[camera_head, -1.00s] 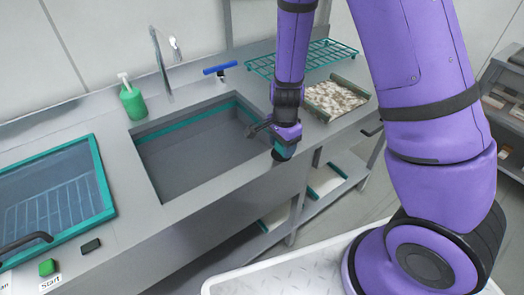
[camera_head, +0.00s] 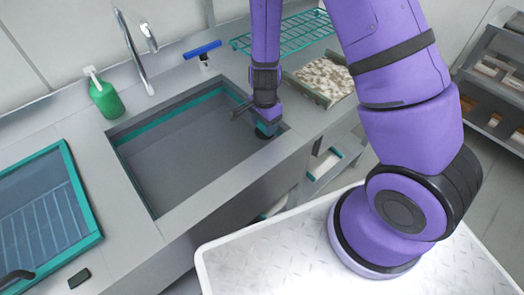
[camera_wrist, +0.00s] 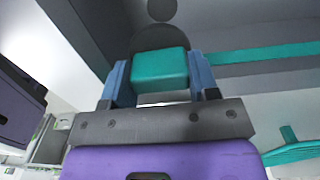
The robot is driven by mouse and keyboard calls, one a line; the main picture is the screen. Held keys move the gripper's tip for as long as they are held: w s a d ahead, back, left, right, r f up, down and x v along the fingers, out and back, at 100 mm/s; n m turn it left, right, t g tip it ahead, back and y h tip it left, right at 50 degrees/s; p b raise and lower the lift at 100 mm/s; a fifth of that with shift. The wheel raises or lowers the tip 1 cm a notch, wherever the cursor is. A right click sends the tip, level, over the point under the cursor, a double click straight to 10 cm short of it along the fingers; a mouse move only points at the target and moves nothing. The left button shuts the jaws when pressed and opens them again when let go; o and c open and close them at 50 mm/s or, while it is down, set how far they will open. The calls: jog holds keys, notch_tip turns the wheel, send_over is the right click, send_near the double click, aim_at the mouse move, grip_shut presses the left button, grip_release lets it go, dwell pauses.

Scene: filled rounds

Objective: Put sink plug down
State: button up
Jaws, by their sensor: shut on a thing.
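My gripper (camera_head: 267,125) is shut on the sink plug (camera_head: 263,136), which shows as a dark disc under the fingers near the right front corner of the sink (camera_head: 175,150). In the wrist view the two blue fingers of my gripper (camera_wrist: 160,76) clamp the plug's teal block-shaped grip (camera_wrist: 160,68). The plug's dark grey round part (camera_wrist: 150,42) shows behind that grip. A smaller dark round spot (camera_wrist: 161,9) lies beyond it at the top of the view; I cannot tell what it is. Whether the plug touches a surface is unclear.
A teal wire rack (camera_head: 285,35) and a tray of pale pieces (camera_head: 325,78) are to the right. A teal-framed glass panel (camera_head: 45,215) is at left. The sink's middle looks clear.

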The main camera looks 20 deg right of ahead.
jog(key=shift+w+f, duration=0.15)
jog(key=shift+f, duration=5.7)
jog(key=shift+f, duration=0.1)
jog(key=o, duration=0.9)
jog(key=shift+o, duration=0.2)
